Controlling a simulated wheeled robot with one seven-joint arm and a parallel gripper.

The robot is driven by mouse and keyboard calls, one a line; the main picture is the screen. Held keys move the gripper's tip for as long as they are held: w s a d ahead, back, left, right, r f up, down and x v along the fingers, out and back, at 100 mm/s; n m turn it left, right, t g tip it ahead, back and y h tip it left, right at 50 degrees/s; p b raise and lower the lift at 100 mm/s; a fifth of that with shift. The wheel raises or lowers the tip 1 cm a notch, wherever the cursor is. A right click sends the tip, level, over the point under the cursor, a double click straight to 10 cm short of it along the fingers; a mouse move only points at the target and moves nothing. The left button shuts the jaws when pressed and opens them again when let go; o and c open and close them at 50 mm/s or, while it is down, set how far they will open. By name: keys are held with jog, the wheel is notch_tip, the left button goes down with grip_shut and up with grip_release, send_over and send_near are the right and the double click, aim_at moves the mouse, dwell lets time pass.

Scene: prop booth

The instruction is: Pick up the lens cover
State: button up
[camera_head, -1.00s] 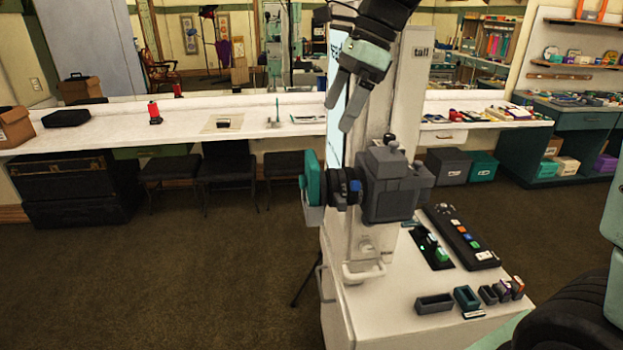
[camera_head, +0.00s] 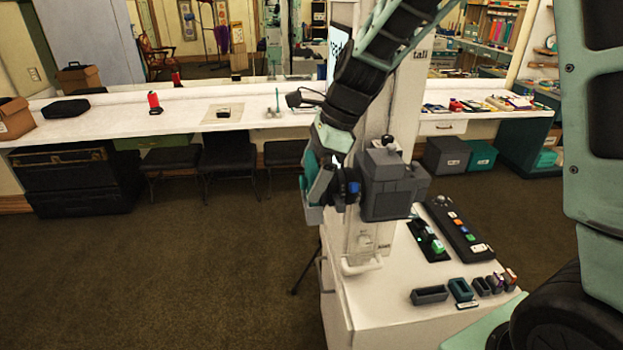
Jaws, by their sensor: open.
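The lens cover (camera_head: 303,184) is a teal disc on the front of the grey camera (camera_head: 393,185), facing left. Only part of its left side shows; my gripper hides the rest and most of the black lens. My gripper (camera_head: 326,199) points down at the lens front, its grey fingers overlapping the cover and lens in this view. The jaws are open. I cannot tell whether a finger touches the cover.
The camera stands beside a white post above a white cabinet (camera_head: 352,303). Control panels (camera_head: 460,228) and small open boxes (camera_head: 430,294) sit on its top. A long white counter (camera_head: 180,116) runs behind. The floor to the left is clear.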

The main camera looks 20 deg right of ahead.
jog(key=c, duration=0.9)
jog(key=shift+c, duration=0.2)
